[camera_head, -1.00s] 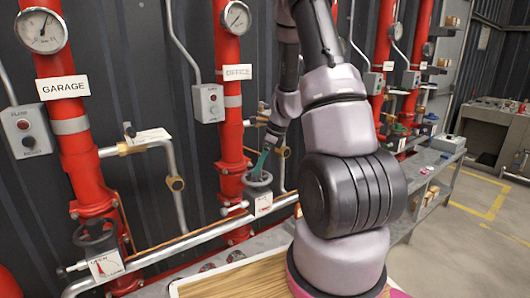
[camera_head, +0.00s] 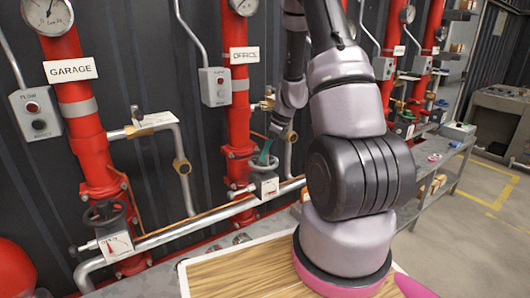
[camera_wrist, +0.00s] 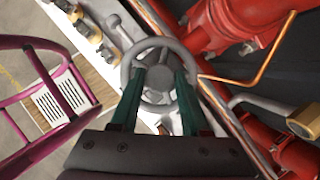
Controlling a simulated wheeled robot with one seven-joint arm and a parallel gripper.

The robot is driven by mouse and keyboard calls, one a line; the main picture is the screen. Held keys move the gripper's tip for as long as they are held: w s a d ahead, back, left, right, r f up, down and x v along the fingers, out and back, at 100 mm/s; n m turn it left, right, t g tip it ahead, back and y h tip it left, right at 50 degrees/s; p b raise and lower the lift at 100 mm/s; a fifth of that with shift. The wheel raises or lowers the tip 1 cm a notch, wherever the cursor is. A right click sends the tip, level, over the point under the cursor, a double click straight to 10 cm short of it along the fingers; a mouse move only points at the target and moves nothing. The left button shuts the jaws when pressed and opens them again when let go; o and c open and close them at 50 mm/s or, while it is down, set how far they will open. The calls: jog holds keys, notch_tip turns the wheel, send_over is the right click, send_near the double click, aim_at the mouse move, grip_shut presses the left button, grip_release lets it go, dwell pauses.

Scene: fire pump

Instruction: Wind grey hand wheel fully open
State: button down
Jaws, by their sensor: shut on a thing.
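The grey hand wheel (camera_wrist: 160,45) is in the middle of the wrist view, a spoked ring with a round hub. My gripper (camera_wrist: 159,80) has its two teal fingers over the wheel, one on each side of the hub, and is shut on it. In the head view the same wheel (camera_head: 264,166) is on the valve at the foot of the red OFFICE pipe, with my gripper (camera_head: 265,155) reaching down onto it from above. A white indicator card (camera_head: 270,187) is beside this valve, its pointer too small to read. The fingers hide part of the rim.
A darker hand wheel (camera_head: 104,213) with its own card is at the GARAGE pipe (camera_head: 88,140) on the left. A horizontal silver pipe (camera_head: 190,231) runs low along the wall. In the wrist view, an orange tube (camera_wrist: 250,80) and red pipework (camera_wrist: 235,22) lie close to the right.

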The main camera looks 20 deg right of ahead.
jog(key=n, duration=0.2)
jog(key=n+g, duration=0.1)
jog(key=n, duration=0.1)
jog(key=shift+w+d+g+y, duration=0.1)
jog(key=shift+w+g+y, duration=0.1)
jog(key=shift+g+y, duration=0.1)
jog(key=n+g, duration=0.1)
jog(key=n, duration=0.3)
jog(key=shift+g, duration=0.3)
jog(key=n, duration=0.2)
jog(key=n+g, duration=0.1)
jog(key=shift+w+n, duration=0.2)
jog(key=shift+n, duration=0.2)
jog(key=n, duration=0.2)
jog(key=n+g+h, duration=0.1)
jog(key=n, duration=0.1)
jog(key=shift+g, duration=0.3)
